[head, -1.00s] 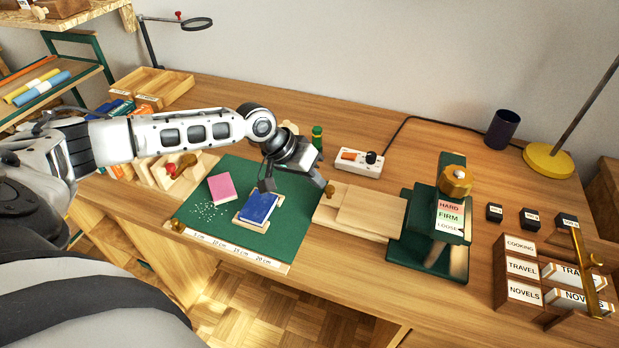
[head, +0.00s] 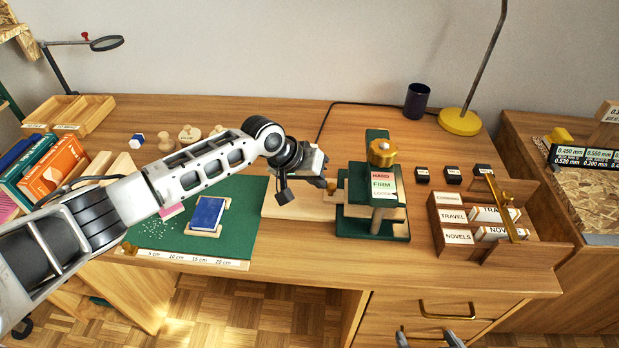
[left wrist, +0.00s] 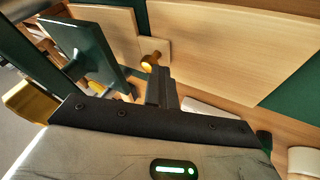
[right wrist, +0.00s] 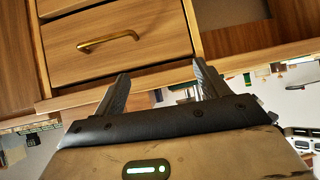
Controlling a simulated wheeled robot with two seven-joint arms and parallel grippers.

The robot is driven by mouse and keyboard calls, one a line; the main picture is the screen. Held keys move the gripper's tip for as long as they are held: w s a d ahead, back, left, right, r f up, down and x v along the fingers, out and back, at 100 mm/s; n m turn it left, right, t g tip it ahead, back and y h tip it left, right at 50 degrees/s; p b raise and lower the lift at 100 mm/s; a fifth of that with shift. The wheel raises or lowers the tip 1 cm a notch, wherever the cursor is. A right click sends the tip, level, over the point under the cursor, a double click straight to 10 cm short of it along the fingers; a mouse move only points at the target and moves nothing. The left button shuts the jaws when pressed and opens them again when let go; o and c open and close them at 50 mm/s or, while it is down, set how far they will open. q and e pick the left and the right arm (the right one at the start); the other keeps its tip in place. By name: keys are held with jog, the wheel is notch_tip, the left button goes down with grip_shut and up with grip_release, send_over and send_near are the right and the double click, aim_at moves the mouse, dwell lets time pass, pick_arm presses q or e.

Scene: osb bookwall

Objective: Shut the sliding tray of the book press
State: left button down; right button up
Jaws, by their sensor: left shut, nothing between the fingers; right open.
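The green book press (head: 385,228) stands on the bench, with a brass knob on top and a HARD/FIRM/LOOSE label. Its light wooden tray (left wrist: 112,32) lies mostly within the press, with the small brass tray knob (head: 331,187) close to the press's left side. A pale wooden bed (head: 290,205) extends left, bare. My left gripper (head: 323,180) is shut and empty, just left of the knob. In the left wrist view its fingertips (left wrist: 160,86) are right by the knob (left wrist: 150,61); contact is unclear. My right gripper (head: 430,337) is open and empty, low before the drawers.
A blue book (head: 207,214) lies on the green mat (head: 170,238) at left. A labelled wooden box (head: 454,237), small black blocks (head: 453,175) and a yellow-based lamp (head: 459,122) stand right of the press. Drawers (head: 415,312) lie below the bench edge.

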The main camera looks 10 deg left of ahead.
pick_arm(q)
jog(key=shift+d, duration=0.15)
